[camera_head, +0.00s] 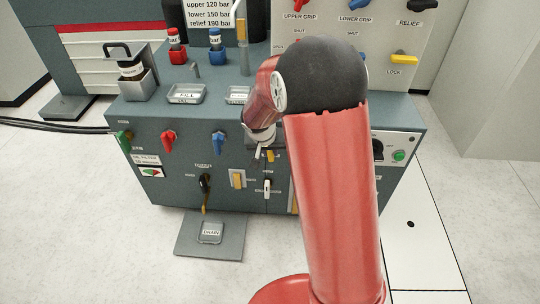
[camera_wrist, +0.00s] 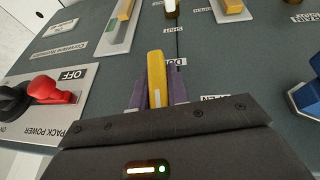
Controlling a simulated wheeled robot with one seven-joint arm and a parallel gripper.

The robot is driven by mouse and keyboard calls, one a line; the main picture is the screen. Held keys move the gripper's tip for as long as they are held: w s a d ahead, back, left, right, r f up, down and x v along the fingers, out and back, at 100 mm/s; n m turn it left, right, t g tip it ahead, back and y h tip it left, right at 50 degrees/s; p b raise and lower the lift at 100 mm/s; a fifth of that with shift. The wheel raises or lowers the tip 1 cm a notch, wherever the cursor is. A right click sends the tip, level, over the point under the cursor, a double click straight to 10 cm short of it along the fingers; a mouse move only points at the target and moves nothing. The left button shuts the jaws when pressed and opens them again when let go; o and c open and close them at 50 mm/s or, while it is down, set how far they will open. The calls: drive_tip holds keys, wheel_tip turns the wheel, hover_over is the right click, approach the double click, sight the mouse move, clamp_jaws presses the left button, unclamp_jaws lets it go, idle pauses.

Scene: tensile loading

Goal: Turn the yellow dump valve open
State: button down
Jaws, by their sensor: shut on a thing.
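The yellow dump valve handle (camera_wrist: 156,72) is in the middle of the wrist view, with a partly hidden label beside it. My gripper (camera_wrist: 158,95) is shut on it, one purple finger on each side. In the head view my gripper (camera_head: 259,153) is at the front face of the grey-blue cabinet, and a small piece of the yellow handle (camera_head: 270,156) shows beside it. My arm hides part of the panel there. The valve's exact angle is hard to tell.
A red pack power switch (camera_wrist: 52,92) and a blue knob (camera_wrist: 311,85) flank the handle. Red (camera_head: 169,141) and green (camera_head: 124,141) valves are on the same front face. A drain plate (camera_head: 210,232) lies on the floor in front. Open floor lies left.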

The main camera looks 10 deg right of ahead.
drive_tip(key=h+b, duration=0.1)
drive_tip(key=b, duration=0.1)
drive_tip(key=h+b, duration=0.1)
drive_tip(key=shift+a+f+n+g+b, duration=0.1)
drive_tip(key=shift+f+n+g+b, duration=0.2)
drive_tip(key=shift+f+b, duration=0.1)
drive_tip(key=h+b, duration=0.1)
drive_tip(key=h, duration=0.2)
drive_tip(key=g+h+b, duration=0.1)
drive_tip(key=shift+r+n+h+b, duration=0.3)
drive_tip(key=shift+n+b, duration=0.05)
drive_tip(key=shift+n, duration=0.05)
drive_tip(key=h, duration=0.2)
drive_tip(key=n+h+b, duration=0.1)
drive_tip(key=h, duration=0.1)
drive_tip(key=shift+d+r+g, duration=0.15)
drive_tip(key=shift+d+g, duration=0.05)
drive_tip(key=shift+g, duration=0.2)
drive_tip(key=shift+r+n+h, duration=0.15)
drive_tip(key=shift+n+h, duration=0.65)
drive_tip(key=shift+h, duration=1.4)
drive_tip(key=shift+d, duration=0.1)
drive_tip(key=c, duration=1.4)
unclamp_jaws()
drive_tip(key=shift+o, duration=0.2)
